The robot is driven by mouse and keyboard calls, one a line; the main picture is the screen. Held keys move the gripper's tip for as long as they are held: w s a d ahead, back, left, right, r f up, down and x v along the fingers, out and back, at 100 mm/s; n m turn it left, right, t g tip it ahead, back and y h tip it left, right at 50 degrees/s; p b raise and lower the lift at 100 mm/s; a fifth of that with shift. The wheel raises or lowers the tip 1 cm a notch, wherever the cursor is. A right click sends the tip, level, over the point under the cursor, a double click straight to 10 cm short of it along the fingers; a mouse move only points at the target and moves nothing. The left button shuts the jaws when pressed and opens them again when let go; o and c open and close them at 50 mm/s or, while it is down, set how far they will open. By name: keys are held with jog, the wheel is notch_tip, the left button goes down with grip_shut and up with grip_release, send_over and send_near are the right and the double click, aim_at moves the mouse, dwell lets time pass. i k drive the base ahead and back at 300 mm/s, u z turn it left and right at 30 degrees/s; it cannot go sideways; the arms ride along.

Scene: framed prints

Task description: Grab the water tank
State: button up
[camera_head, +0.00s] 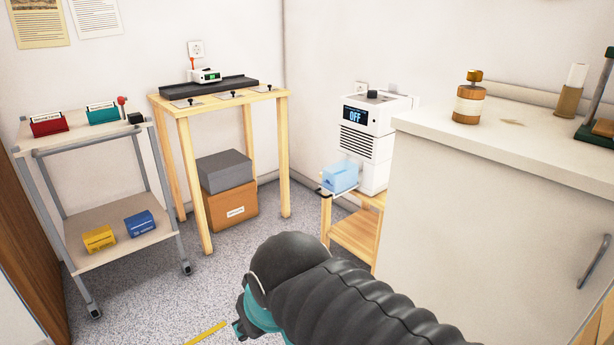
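The water tank (341,177) is a pale blue, see-through box at the lower front of a white machine (367,135). It sticks out to the left of the machine's body, with a dark handle or edge low at its front. The machine's display reads "OFF". My arm (330,290), dark and ribbed with teal parts, crosses the bottom middle of the view, well in front of the tank and apart from it.
A wooden table (222,97) with boxes beneath and a grey cart (90,145) stand left. A yellow strip (207,333) shows low.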

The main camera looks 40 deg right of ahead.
aim_at(340, 177)
jog(key=z, duration=0.05)
jog(key=i, duration=0.65)
jog(key=z, duration=0.65)
jog(key=i, duration=0.4)
jog(key=z, duration=0.35)
